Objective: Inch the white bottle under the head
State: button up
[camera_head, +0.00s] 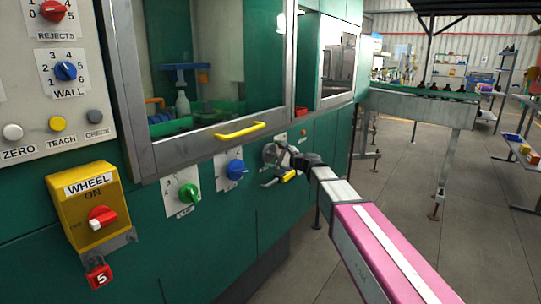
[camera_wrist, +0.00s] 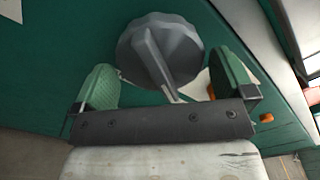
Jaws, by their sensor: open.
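A white bottle (camera_head: 182,103) stands upright behind the window of the green machine, in the head view. A blue head (camera_head: 187,68) shows just above it; exact alignment in depth cannot be told. A grey knob (camera_head: 272,153) is on the machine's front panel. My gripper (camera_head: 279,166) is at this knob. In the wrist view, the knob (camera_wrist: 160,52) with its raised bar lies between and beyond the two green finger pads of my open gripper (camera_wrist: 165,82). Whether the pads touch it cannot be told.
A green knob (camera_head: 188,193) and a blue knob (camera_head: 235,169) sit left of the grey one. A yellow handle (camera_head: 240,131) juts from the window frame above. A yellow WHEEL switch box (camera_head: 88,205) with a red padlock (camera_head: 98,275) is further left. A conveyor (camera_head: 420,105) stands to the right.

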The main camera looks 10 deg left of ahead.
jog(key=v, duration=0.8)
jog(key=shift+s+d+f, duration=0.1)
jog(key=s+d+f+n+g+h, duration=0.1)
jog(key=s+d+f+n+h, duration=0.1)
jog(key=d+f, duration=0.3)
jog(key=s+d+f+n+g+h, duration=0.1)
jog(key=s+d+f+n+h, duration=0.15)
jog(key=f, duration=0.45)
jog(key=s+d+f+n+g+h, duration=0.2)
jog(key=s+d+f+n+h, duration=0.2)
jog(key=d, duration=0.9)
jog(key=s+d+f+n+g+h, duration=0.2)
jog(key=s+d+f+n+h, duration=0.2)
jog(key=s+d+f+h, duration=0.4)
jog(key=s+d+f, duration=0.4)
jog(key=d+f, duration=0.2)
jog(key=f, duration=0.3)
jog(key=shift+g, duration=0.4)
